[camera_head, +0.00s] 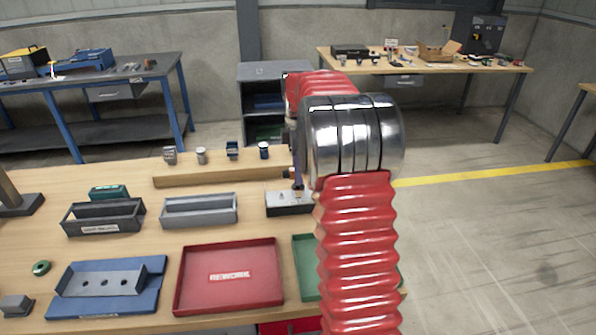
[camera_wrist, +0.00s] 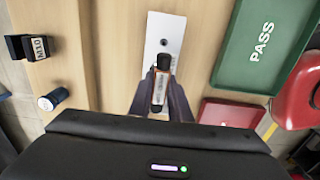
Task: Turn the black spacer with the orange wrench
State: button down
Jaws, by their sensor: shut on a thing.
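My gripper (camera_wrist: 161,84) is shut on a small dark piece with orange parts and a lettered label, which looks like the orange wrench (camera_wrist: 158,91). It is held over the near half of a pale metal plate with a dark hole, the top of a fixture block (camera_wrist: 166,27). In the head view the block (camera_head: 287,204) stands on the wooden bench, partly hidden by my arm, and my gripper (camera_head: 297,184) is low over it. I cannot make out the black spacer apart from the held piece, nor whether they touch.
A green PASS tray (camera_wrist: 262,45) and a red REWORK tray (camera_head: 228,276) lie near the block. Grey bins (camera_head: 198,211) and a blue fixture board (camera_head: 150,268) are further left.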

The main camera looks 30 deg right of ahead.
dwell(0.4)
jog(key=shift+m, duration=1.2)
jog(key=shift+m, duration=1.1)
jog(key=shift+m, duration=1.2)
